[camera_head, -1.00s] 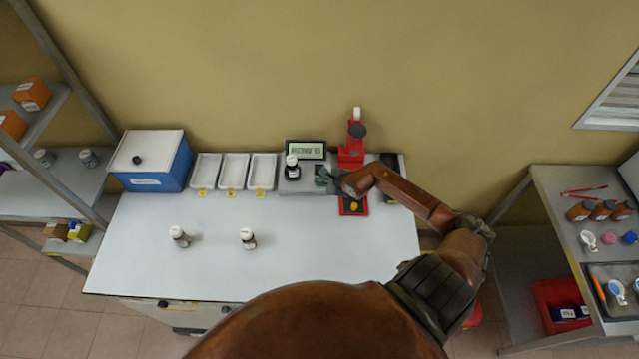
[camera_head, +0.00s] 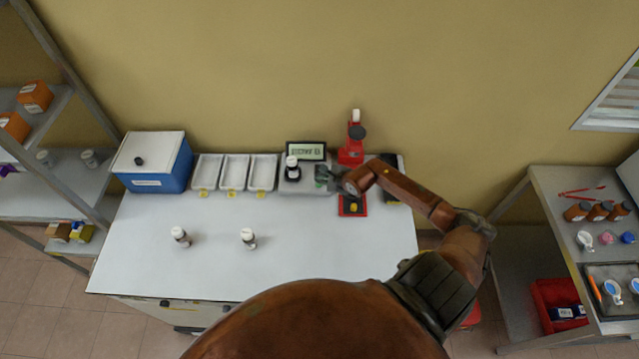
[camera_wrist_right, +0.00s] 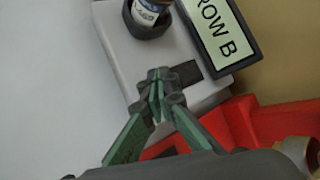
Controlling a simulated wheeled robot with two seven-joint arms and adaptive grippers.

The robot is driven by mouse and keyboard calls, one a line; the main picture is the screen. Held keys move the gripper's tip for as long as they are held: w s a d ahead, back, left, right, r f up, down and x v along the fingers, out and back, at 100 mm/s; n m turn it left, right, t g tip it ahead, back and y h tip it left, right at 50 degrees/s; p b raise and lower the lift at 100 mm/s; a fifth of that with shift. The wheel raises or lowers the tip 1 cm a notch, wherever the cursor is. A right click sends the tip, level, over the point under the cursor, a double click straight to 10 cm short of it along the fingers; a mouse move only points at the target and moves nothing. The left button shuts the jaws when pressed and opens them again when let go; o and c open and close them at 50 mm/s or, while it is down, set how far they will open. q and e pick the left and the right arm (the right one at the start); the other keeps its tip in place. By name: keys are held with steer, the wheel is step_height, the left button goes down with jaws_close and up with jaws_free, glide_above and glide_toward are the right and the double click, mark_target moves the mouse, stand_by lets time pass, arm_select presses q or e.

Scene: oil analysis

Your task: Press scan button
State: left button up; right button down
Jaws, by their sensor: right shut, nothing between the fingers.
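A light grey scanner (camera_head: 300,188) stands at the back of the white table, holding a white-capped bottle (camera_head: 291,164) upright in a dark round holder. Its display (camera_head: 306,151) reads "ROW B" in the right wrist view (camera_wrist_right: 219,30). My right gripper (camera_head: 321,175) is over the scanner's right part, its green-lined fingers shut and empty. In the right wrist view the fingertips (camera_wrist_right: 156,77) are beside a dark rectangular patch (camera_wrist_right: 188,70) on the scanner's top. I cannot tell whether they touch it. No separately marked scan button shows. My left gripper is out of view.
Three white trays (camera_head: 234,171) and a blue box (camera_head: 154,162) stand left of the scanner. Two bottles (camera_head: 180,236) (camera_head: 248,238) stand on the otherwise clear front table area.

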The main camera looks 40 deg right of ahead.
mark_target(320, 185)
steer(key=shift+r+p, duration=1.35)
steer(key=shift+r, duration=0.9)
steer(key=shift+f, duration=0.1)
